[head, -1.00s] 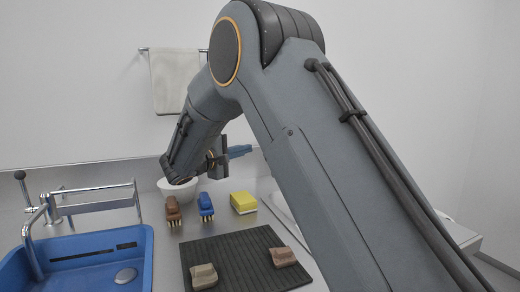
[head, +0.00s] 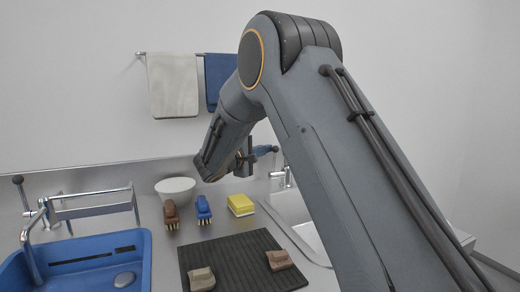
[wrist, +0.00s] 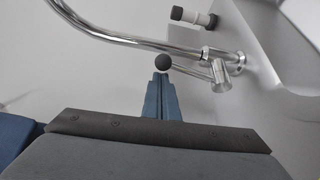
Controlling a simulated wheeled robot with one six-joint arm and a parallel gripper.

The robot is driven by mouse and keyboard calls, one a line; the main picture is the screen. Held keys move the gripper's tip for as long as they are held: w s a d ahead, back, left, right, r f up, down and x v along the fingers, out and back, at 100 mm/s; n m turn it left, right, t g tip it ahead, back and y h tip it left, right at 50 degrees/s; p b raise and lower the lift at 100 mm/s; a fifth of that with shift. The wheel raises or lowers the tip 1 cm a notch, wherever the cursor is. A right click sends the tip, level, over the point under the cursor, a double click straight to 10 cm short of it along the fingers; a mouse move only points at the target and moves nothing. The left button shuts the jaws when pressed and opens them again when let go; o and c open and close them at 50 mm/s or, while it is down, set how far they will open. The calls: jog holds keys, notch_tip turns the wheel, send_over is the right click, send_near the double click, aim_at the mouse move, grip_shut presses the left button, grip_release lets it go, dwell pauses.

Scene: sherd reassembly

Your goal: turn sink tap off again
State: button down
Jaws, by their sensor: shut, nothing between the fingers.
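The sink tap shows in the wrist view as a curved chrome spout (wrist: 110,37) with a chrome body (wrist: 220,68) and a thin lever ending in a black ball knob (wrist: 162,62). My gripper (wrist: 162,80) is shut, its blue fingertips just below the knob in that picture; I cannot tell whether they touch it. In the head view, my gripper (head: 266,150) is beside the knob (head: 275,149), above the chrome tap base (head: 284,178) at the steel sink (head: 298,216). My arm hides part of this sink and the spout.
A blue basin (head: 140,262) with another chrome tap (head: 30,245) is at left. A white bowl (head: 176,188), brown brush (head: 171,212), blue brush (head: 204,208) and yellow sponge (head: 241,204) stand behind a dark mat (head: 232,262) bearing two sherds. Towels (head: 173,85) hang behind.

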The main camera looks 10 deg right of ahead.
jog(key=shift+s, duration=0.15)
jog(key=shift+f+b, duration=0.1)
jog(key=shift+b, duration=0.25)
jog(key=shift+s+d+b, duration=0.1)
jog(key=shift+s+b, duration=0.05)
jog(key=shift+b, duration=0.15)
jog(key=shift+s+d+f+m+t+h+b, duration=0.15)
jog(key=shift+s+f+m+h+b, duration=0.45)
jog(key=shift+b, duration=1.5)
jog(key=shift+s+d+f+m+t+h+b, duration=0.2)
jog(key=shift+s+m+b, duration=0.75)
jog(key=shift+b, duration=1.1)
jog(key=shift+s+d+f+m+t+h+b, duration=0.15)
jog(key=shift+s+f+m+h+b, duration=0.25)
jog(key=shift+s+b, duration=1.2)
jog(key=shift+w+b, duration=0.4)
jog(key=shift+b, duration=0.15)
jog(key=v, duration=0.7)
jog(key=shift+s+a+p, duration=0.25)
jog(key=shift+a+p, duration=0.05)
